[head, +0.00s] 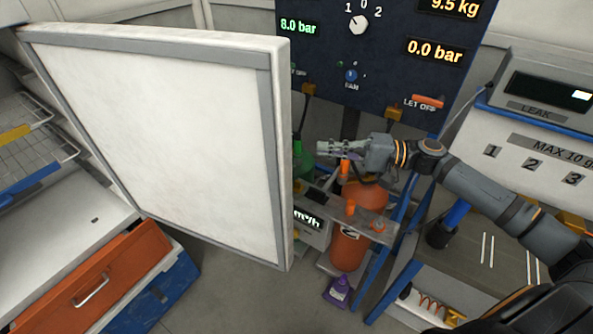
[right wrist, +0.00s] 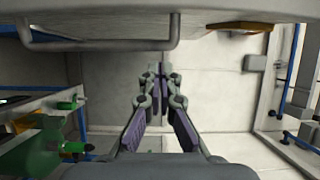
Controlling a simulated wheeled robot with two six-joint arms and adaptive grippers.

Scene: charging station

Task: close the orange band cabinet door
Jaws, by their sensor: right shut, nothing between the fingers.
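A large white door (head: 160,130) with a grey border stands open across the left of the head view. Its free edge is towards the middle, and no orange band shows on the face I see. My right gripper (head: 323,147) is just right of that edge in the picture, its fingers pointing left. It is shut and empty; the fingers also show together in the right wrist view (right wrist: 158,72). A grey bar handle (right wrist: 100,44) on a pale panel crosses the top of that view, clear of the fingers. Whether they touch the door cannot be told. My left gripper is not in view.
An orange drawer (head: 95,285) sticks out at lower left. Bare floor (head: 245,305) shows below the door.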

